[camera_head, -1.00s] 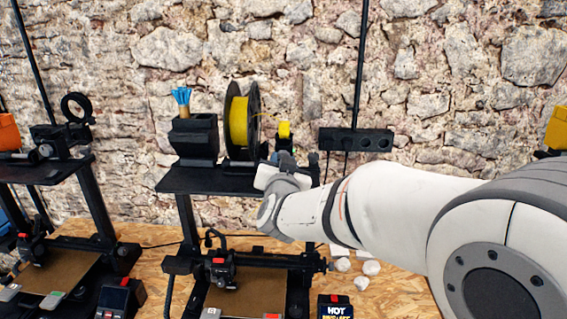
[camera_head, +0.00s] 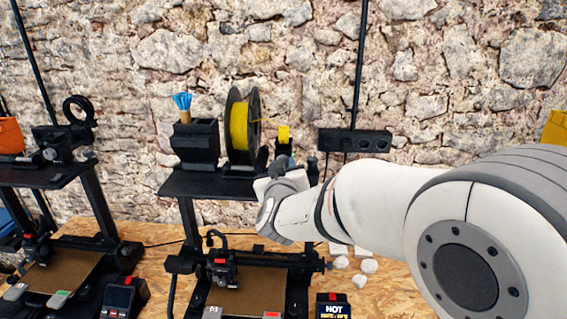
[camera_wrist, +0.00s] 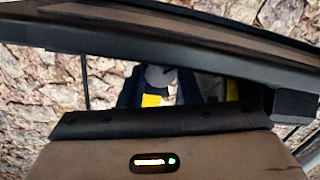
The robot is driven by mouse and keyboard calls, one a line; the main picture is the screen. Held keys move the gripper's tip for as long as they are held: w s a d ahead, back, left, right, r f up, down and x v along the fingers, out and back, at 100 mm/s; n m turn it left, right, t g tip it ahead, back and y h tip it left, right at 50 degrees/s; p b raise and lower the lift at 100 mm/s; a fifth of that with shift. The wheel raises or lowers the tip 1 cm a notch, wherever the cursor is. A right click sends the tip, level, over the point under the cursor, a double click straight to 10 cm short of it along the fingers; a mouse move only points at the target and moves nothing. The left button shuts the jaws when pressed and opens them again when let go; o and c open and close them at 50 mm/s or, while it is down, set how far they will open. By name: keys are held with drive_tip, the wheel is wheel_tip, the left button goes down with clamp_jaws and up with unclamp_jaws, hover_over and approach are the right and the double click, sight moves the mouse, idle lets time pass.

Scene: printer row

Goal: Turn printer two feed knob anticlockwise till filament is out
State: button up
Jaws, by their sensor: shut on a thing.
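Printer two is the black printer in the middle of the head view, with a top shelf (camera_head: 205,184) and a yellow filament spool (camera_head: 239,124) on it. A small feeder with a yellow block (camera_head: 283,134) stands at the shelf's right end. My gripper (camera_head: 281,165) is at this feeder and shut; the wrist hides its fingertips and the feed knob in the head view. In the wrist view, a grey rounded part, seemingly the feed knob (camera_wrist: 158,76), sits between dark uprights that look like my fingers. I cannot see clearly whether filament is in the feeder.
A black holder (camera_head: 196,143) with blue-tipped tools stands left of the spool. A black socket box (camera_head: 355,141) hangs on the stone wall. Another printer (camera_head: 45,178) stands at the left. White lumps (camera_head: 368,266) and a HOT sign (camera_head: 334,307) are on the wooden bench.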

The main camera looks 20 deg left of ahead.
drive_tip(key=shift+r+n, duration=0.1)
drive_tip(key=shift+n, duration=0.4)
drive_tip(key=o, duration=1)
drive_tip(key=shift+c, duration=0.2)
drive_tip(key=b+v, duration=0.1)
drive_tip(key=v, duration=0.6)
drive_tip(key=shift+s+b, duration=0.35)
drive_tip(key=shift+s, duration=0.05)
drive_tip(key=shift+d, duration=0.1)
